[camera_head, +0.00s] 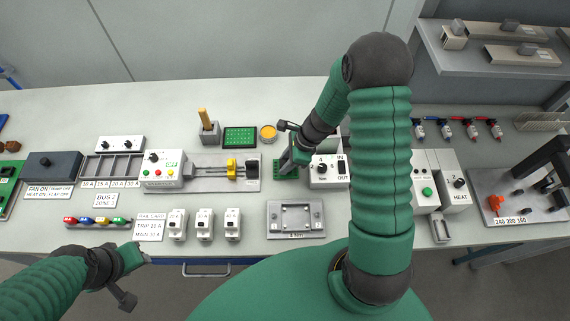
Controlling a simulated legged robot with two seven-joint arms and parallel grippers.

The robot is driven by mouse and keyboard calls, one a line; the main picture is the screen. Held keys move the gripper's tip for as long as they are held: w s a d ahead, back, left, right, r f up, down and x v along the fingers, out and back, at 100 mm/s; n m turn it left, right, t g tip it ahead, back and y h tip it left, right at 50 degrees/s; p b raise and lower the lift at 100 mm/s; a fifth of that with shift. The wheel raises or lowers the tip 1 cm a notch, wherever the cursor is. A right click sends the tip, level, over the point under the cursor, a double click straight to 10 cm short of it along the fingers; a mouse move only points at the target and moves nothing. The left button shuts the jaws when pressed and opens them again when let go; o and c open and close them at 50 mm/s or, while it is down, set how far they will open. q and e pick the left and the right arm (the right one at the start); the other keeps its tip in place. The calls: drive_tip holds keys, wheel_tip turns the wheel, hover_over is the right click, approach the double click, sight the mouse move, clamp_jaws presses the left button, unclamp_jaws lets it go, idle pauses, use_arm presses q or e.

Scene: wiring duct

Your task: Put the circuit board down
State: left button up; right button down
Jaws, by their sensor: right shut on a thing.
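My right gripper (289,166) points down at the middle of the bench. It is shut on a green circuit board (280,173), which shows only partly beneath the fingers, beside the white IN/OUT box (326,173). I cannot tell whether the board touches the bench. Another green panel with small light dots (240,137) lies behind it to the left. A grey fixture with a raised frame (295,216) is in front of the gripper. My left gripper (139,257) is low at the left by the bench's front edge; its fingers are too unclear to tell whether they are open.
Left of the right gripper stands a grey rail fixture (205,183) with a yellow clamp. Several white breaker modules (204,226) stand near the front edge. An orange-topped pot (268,132) is behind. Bare bench lies around the grey fixture.

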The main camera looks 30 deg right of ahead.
drive_tip(key=shift+f, duration=0.45)
drive_tip(key=shift+d, duration=0.35)
drive_tip(key=c, duration=1.3)
unclamp_jaws()
drive_tip(key=shift+o, duration=1.1)
drive_tip(key=shift+a, duration=0.25)
drive_tip(key=shift+r, duration=0.1)
